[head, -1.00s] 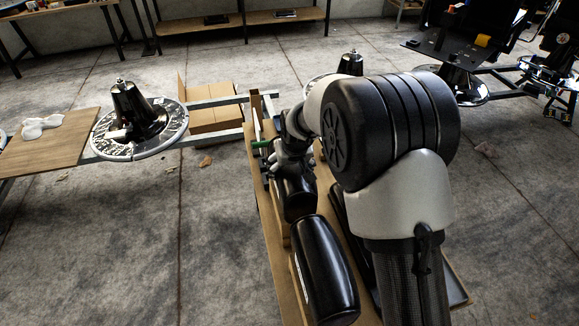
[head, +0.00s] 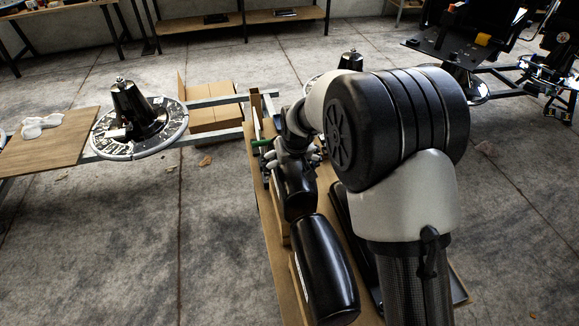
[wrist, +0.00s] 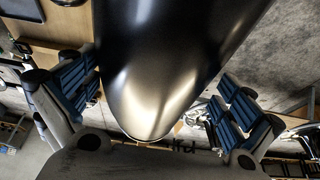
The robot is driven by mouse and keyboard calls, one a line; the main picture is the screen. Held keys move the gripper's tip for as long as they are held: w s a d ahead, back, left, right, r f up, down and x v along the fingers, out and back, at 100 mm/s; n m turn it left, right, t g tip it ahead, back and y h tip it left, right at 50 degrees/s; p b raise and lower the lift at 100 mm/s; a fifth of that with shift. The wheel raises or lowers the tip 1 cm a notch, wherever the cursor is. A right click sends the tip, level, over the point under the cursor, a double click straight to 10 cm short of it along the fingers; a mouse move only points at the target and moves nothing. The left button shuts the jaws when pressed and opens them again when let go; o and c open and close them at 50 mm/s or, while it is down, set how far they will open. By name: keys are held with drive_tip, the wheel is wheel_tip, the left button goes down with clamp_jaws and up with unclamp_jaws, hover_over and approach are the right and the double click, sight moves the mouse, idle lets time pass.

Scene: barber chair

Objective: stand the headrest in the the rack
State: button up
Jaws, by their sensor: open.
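A glossy black padded piece, which looks like the headrest (wrist: 160,65), fills the middle of the wrist view. Its rounded end lies between the two blue-padded fingers of my gripper (wrist: 158,100). The fingers are open and stand on either side of it, with gaps visible. In the head view my gripper (head: 288,158) is over the wooden rack (head: 267,225), and the black piece (head: 299,195) is just in front of it. My arm hides part of the rack. I cannot tell whether the piece is fully seated in a slot.
Another black pad (head: 326,268) is in the rack close in front. A dark tray (head: 350,228) lies to its right, partly behind my arm. A chair base (head: 138,125) and an open cardboard box (head: 212,105) are at the left.

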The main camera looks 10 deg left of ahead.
drive_tip(key=v, duration=1.1)
drive_tip(key=shift+a, duration=0.1)
drive_tip(key=s+d+r+m, duration=0.2)
drive_tip(key=s+d+r, duration=0.85)
drive_tip(key=d, duration=0.35)
drive_tip(key=s+d+m+h, duration=0.1)
drive_tip(key=s+d, duration=0.4)
drive_tip(key=s, duration=0.5)
drive_tip(key=s+d+f+m+h, duration=0.1)
drive_tip(key=s+d+m, duration=0.1)
drive_tip(key=s+d, duration=0.4)
drive_tip(key=s, duration=0.3)
drive_tip(key=shift+s+t, duration=0.3)
drive_tip(key=shift+s, duration=0.1)
drive_tip(key=shift+f, duration=0.1)
drive_tip(key=shift+c, duration=0.2)
